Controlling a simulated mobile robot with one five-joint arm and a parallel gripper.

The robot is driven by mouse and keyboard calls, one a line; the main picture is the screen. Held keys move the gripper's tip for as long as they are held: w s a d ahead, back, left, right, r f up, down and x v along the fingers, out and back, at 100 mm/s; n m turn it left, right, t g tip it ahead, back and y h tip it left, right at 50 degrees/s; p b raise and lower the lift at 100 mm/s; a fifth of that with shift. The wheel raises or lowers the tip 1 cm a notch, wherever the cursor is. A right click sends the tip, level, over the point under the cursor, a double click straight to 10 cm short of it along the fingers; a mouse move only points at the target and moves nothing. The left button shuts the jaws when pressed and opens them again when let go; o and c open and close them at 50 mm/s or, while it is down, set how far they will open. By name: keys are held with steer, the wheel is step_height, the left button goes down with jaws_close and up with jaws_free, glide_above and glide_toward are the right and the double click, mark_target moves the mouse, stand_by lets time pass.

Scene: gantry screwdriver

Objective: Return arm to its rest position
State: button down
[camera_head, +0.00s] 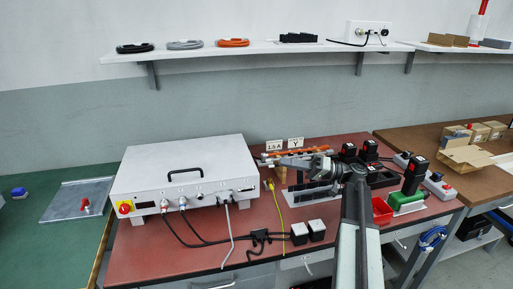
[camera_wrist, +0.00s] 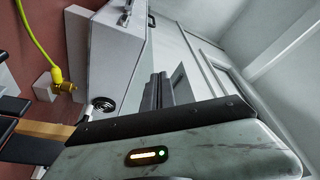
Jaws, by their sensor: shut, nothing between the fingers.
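My arm (camera_head: 358,215) rises from the bottom of the head view and bends left above the red-brown workbench (camera_head: 150,252). My gripper (camera_head: 283,161) points left over the bench, near the right side of the white box. In the wrist view my gripper (camera_wrist: 158,91) shows as two dark fingers close together, shut with nothing between them. The white box (camera_head: 182,172) also shows in the wrist view (camera_wrist: 105,55), beside the fingers. I cannot tell the exact gap between them.
A shelf (camera_head: 260,49) runs along the wall. The space above the bench's left is free.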

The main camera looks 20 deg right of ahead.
steer(key=shift+a, duration=0.1)
steer(key=a+r+g+p, duration=0.1)
steer(key=a+r+p, duration=0.1)
steer(key=a, duration=0.1)
steer(key=w+a+r+n+g+p, duration=0.1)
steer(key=a+r+p, duration=0.2)
steer(key=a, duration=0.1)
steer(key=a+r+g+p, duration=0.1)
steer(key=a+r+p, duration=0.1)
steer(key=a+p, duration=0.1)
steer(key=shift+w+a+r+n+y, duration=0.2)
steer(key=shift+a+r+n+y, duration=0.2)
steer(key=s+a+f+g+h+p, duration=0.2)
steer(key=s+a+g+h+p, duration=0.15)
steer(key=a+p, duration=0.55)
steer(key=s+a+f+g+h+p, duration=0.2)
steer(key=s+a+h+p, duration=0.25)
steer(key=a, duration=0.75)
steer(key=s+d+f+m+h+p, duration=0.1)
steer(key=d+f+m+h, duration=0.1)
steer(key=d+f+h, duration=0.2)
steer(key=s+d+f+m+t+h+p, duration=0.1)
steer(key=d+f+m+h, duration=0.2)
steer(key=d+h, duration=0.4)
steer(key=d+f, duration=0.1)
steer(key=d, duration=0.2)
steer(key=shift+s+d+f+h, duration=0.15)
steer(key=shift+s+f+h, duration=0.2)
steer(key=shift+s+h, duration=0.05)
